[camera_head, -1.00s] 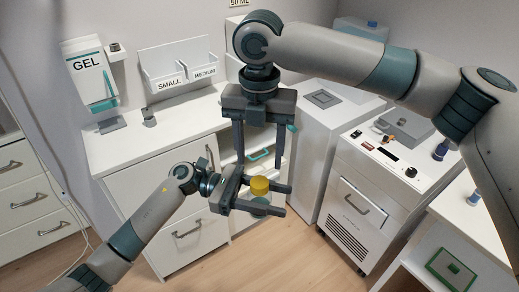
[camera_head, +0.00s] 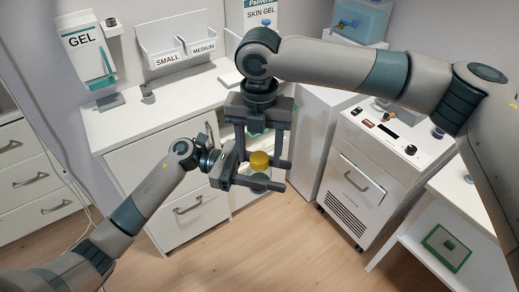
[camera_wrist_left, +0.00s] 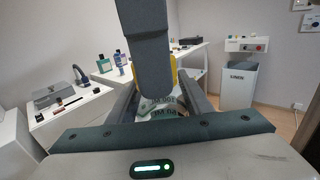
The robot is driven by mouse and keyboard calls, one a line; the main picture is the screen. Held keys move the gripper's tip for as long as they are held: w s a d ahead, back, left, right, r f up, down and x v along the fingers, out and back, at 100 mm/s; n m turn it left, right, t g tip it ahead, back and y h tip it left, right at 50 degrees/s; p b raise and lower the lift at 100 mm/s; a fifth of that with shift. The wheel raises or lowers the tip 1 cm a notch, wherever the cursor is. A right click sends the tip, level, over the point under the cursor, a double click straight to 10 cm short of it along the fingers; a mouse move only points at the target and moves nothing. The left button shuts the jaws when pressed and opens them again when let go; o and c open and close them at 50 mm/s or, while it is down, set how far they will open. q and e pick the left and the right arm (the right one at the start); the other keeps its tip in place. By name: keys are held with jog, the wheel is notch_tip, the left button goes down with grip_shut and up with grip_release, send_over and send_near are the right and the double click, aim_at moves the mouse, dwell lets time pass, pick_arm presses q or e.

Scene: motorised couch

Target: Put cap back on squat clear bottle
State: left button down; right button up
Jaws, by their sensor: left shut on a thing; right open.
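My left gripper (camera_head: 250,184) is shut on the squat clear bottle (camera_head: 259,179), its fingers on either side of it. The bottle looks upright and is partly hidden by the fingers. The yellow cap (camera_head: 259,160) is right on top of the bottle or just over it; I cannot tell if it is seated. My right gripper (camera_head: 262,160) points down from above, open, with its fingers either side of the cap. In the left wrist view, the bottle's label (camera_wrist_left: 163,108) shows, and a dark finger of my right gripper hides most of the cap (camera_wrist_left: 173,70).
The white counter (camera_head: 125,122) with a GEL dispenser (camera_head: 88,55) and SMALL and MEDIUM bins (camera_head: 178,52) is behind the grippers. A white cabinet with a control panel (camera_head: 390,133) stands to the right. The wooden floor in front (camera_head: 270,250) is clear.

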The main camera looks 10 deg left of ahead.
jog(key=c, duration=1.2)
jog(key=shift+o, duration=0.2)
jog(key=m, duration=2.5)
jog(key=shift+f+m, duration=0.1)
jog(key=shift+m, duration=0.2)
jog(key=o, duration=1.2)
notch_tip(320, 180, up, 12)
